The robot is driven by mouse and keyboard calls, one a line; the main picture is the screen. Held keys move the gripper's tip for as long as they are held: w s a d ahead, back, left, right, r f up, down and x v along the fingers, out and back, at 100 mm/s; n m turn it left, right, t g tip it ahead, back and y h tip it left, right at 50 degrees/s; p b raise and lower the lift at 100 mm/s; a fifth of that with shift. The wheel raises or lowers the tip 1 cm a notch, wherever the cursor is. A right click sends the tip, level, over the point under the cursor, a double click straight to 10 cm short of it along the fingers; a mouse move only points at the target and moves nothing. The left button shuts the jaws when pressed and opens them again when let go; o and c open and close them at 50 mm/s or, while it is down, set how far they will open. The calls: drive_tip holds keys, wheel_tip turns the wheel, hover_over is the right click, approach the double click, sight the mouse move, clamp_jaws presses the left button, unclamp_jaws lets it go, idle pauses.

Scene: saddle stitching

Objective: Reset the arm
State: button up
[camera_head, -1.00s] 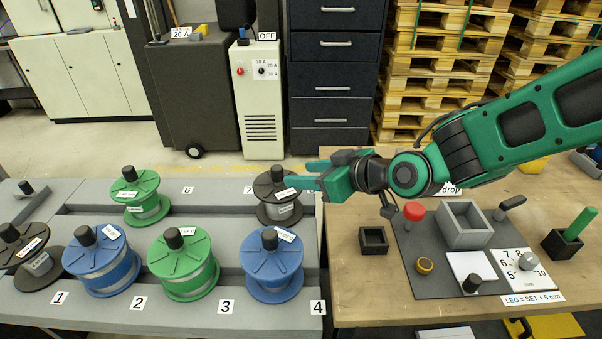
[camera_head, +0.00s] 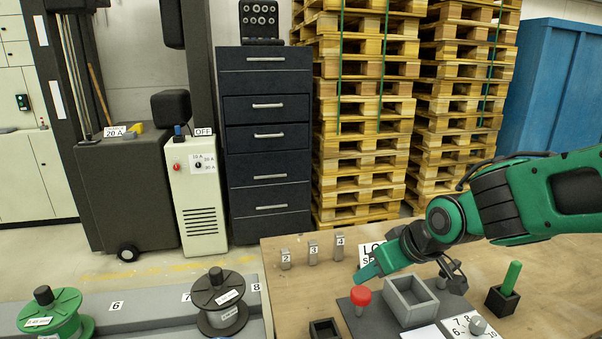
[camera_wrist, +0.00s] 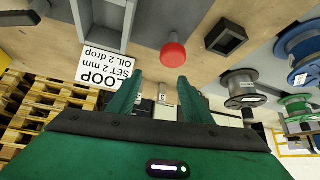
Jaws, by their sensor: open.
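My green arm reaches in from the right in the head view. My gripper (camera_head: 366,274) hangs over the wooden table near the red knob (camera_head: 361,296) and left of the grey open box (camera_head: 411,297). In the wrist view my gripper (camera_wrist: 160,88) has two green fingers spread apart with nothing between them. The red knob (camera_wrist: 173,54) shows beyond the fingertips, apart from them.
A black spool (camera_head: 221,303) and a green spool (camera_head: 55,315) stand on the grey rack at left. Several small numbered blocks (camera_head: 312,250) stand on the table. A black holder (camera_head: 502,300) with a green stick is at right. Drawers (camera_head: 267,140) and pallets (camera_head: 365,130) stand behind.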

drive_tip(key=s+d+m+g+h, duration=0.2)
drive_tip(key=s+d+m, duration=0.3)
drive_tip(key=d, duration=0.5)
drive_tip(key=s+d+m+g+h, duration=0.1)
drive_tip(key=s+d+m+h, duration=0.1)
drive_tip(key=s+d, duration=0.6)
drive_tip(key=s+d+m+g+y, duration=0.1)
drive_tip(key=s+d+m+g, duration=0.2)
drive_tip(key=s+d, duration=0.4)
drive_tip(key=s+m, duration=0.1)
drive_tip(key=s, duration=0.3)
drive_tip(key=shift+f+m, duration=0.3)
drive_tip(key=shift+f, duration=0.1)
drive_tip(key=shift+d, duration=0.1)
